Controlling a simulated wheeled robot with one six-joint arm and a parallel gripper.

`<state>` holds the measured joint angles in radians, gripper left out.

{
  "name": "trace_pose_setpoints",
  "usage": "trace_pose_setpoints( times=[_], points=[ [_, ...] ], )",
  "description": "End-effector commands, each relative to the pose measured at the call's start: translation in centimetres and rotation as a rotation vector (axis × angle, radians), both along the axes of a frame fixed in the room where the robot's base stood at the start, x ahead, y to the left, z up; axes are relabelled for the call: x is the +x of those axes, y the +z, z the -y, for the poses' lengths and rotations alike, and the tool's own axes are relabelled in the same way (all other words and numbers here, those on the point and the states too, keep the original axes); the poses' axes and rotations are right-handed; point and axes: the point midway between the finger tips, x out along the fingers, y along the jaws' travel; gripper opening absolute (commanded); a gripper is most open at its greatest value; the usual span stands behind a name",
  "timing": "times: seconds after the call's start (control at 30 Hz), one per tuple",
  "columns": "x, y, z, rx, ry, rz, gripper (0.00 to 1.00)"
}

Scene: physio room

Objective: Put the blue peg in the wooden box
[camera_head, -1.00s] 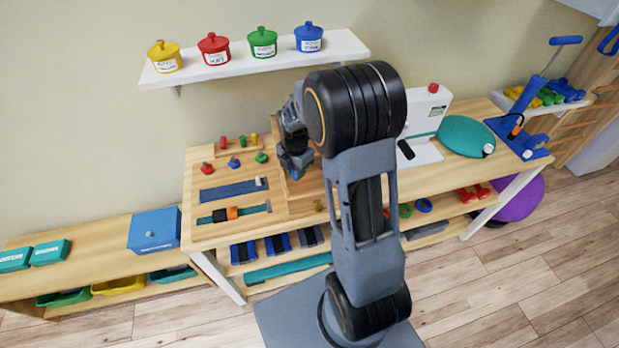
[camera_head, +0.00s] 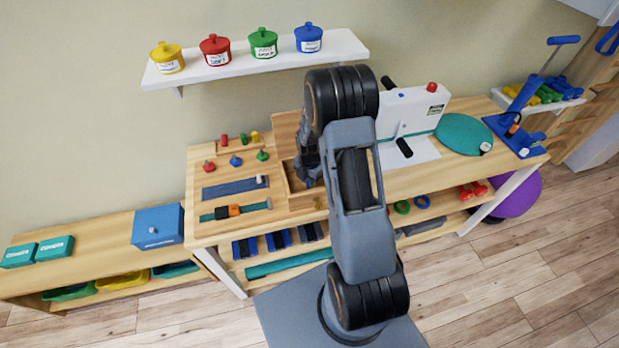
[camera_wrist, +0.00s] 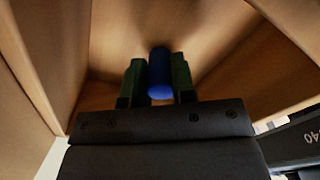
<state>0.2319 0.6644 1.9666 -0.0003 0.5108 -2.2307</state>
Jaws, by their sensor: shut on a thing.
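The blue peg (camera_wrist: 160,72) is between the two fingers of my gripper (camera_wrist: 158,85) in the wrist view. The fingers are shut on it. The wooden box (camera_head: 291,199) stands on the wooden table, its lid raised at the back. In the wrist view the box walls (camera_wrist: 45,60) rise on both sides of the peg and fingers. In the head view my gripper (camera_head: 308,181) is at the open box; my arm hides the box's right part. Whether the peg touches the box floor cannot be told.
Knobbed pieces, including a blue one (camera_head: 235,160), and a small peg rack (camera_head: 224,140) are left of the box. A white device (camera_head: 412,115) stands to the right. A wall shelf (camera_head: 255,62) with several lidded pots hangs above.

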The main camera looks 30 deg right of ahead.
Motion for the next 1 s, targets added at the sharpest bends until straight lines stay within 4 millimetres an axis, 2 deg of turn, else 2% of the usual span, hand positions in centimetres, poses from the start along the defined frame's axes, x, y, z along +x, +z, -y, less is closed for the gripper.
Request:
trace_pose_setpoints(
  times=[0.27,0.3,0.57,0.83,1.0],
  points=[
    [0.0,-0.4,0.0,0.0,0.0,0.0,0.0],
    [0.0,-0.4,0.0,0.0,0.0,0.0,0.25],
    [0.0,-0.3,0.0,0.0,0.0,0.0,0.5],
    [0.0,0.0,0.0,0.0,0.0,0.0,0.5],
    [0.1,1.6,0.0,-0.001,0.0,0.005,0.5]
  ],
)
